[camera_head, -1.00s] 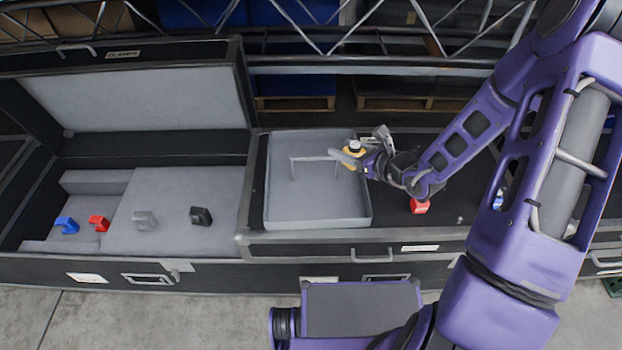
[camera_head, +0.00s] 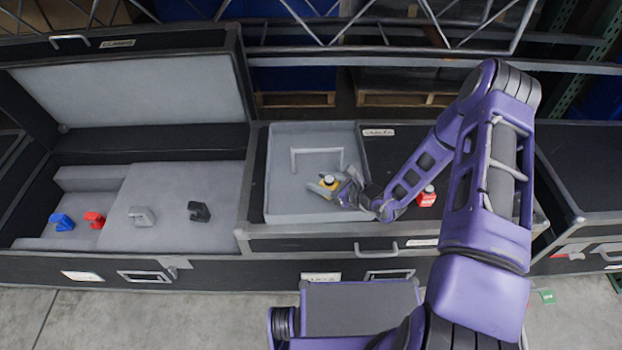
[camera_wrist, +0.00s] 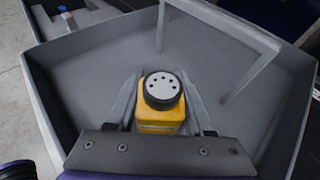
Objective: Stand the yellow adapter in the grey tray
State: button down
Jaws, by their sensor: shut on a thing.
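The yellow adapter (camera_head: 328,182) has a dark round collar and a pale top with small holes. In the wrist view the adapter (camera_wrist: 160,112) is between the fingers of my gripper (camera_wrist: 160,100), top facing the camera. My gripper (camera_head: 332,184) is shut on it. Both are over the front right part of the grey tray (camera_head: 285,207), inside its walls. The tray (camera_wrist: 90,85) fills most of the wrist view. I cannot tell whether the adapter's base touches the tray floor.
A grey bar frame (camera_head: 317,150) stands in the tray behind my gripper. A red block (camera_head: 427,197) sits on the black case top to the right. The open case at left holds blue (camera_head: 62,222), red (camera_head: 95,219), grey (camera_head: 142,215) and black (camera_head: 200,212) clamps. The tray's left side is clear.

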aim_at(334, 185)
jog(key=w+a, duration=0.2)
jog(key=a, duration=0.1)
jog(key=shift+w+b, duration=0.3)
jog(key=shift+w, duration=0.05)
jog(key=shift+f, duration=0.6)
jog(key=shift+c, duration=1.4)
grip_release()
jog(key=shift+f, duration=0.1)
jog(key=shift+s+d+r, duration=0.2)
jog(key=shift+d+r, duration=0.1)
jog(key=p+v, duration=0.1)
jog(key=v, duration=1)
jog(key=shift+s+d, duration=0.15)
